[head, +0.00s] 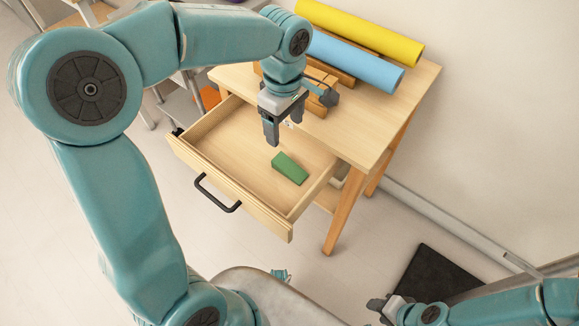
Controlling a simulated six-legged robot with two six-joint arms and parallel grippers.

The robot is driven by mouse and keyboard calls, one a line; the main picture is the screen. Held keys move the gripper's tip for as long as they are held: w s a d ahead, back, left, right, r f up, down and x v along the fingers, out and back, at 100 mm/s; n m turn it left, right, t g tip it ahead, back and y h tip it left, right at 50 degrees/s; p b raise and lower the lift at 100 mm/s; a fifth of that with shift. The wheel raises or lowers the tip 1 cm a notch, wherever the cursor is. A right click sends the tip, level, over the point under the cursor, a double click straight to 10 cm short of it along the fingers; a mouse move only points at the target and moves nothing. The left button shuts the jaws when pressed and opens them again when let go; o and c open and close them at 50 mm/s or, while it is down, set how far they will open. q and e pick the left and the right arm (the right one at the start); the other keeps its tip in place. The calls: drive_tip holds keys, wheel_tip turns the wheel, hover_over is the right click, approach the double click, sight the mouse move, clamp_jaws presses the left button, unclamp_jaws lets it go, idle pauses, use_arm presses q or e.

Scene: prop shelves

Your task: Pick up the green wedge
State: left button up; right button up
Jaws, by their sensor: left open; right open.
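The green wedge (290,168) lies on the floor of an open wooden drawer (225,188), towards its right side. My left gripper (272,140) hangs over the drawer with its fingers pointing down. It is open and empty, a little left of and above the wedge, apart from it. My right gripper (376,305) is low at the bottom right, open and far from the drawer. Its fingers show only small.
The drawer has a black handle (217,193) and slides from a wooden table (375,122). A yellow roll (360,32) and a blue roll (355,62) lie on the tabletop behind my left gripper. A dark mat (436,275) lies on the floor at right.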

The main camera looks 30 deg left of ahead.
use_arm(q)
drive_tip(key=b, duration=0.1)
hover_over(284, 162)
drive_tip(key=f, duration=0.8)
drive_tip(key=shift+s+d+f, duration=0.25)
drive_tip(key=shift+s+f, duration=0.05)
drive_tip(key=shift+s, duration=0.05)
drive_tip(key=f, duration=0.3)
drive_tip(key=f+b, duration=0.1)
drive_tip(key=f, duration=0.1)
drive_tip(key=shift+w+a+f, duration=0.2)
drive_tip(key=shift+w+f, duration=0.1)
drive_tip(key=shift+f, duration=0.05)
drive_tip(key=c, duration=1.2)
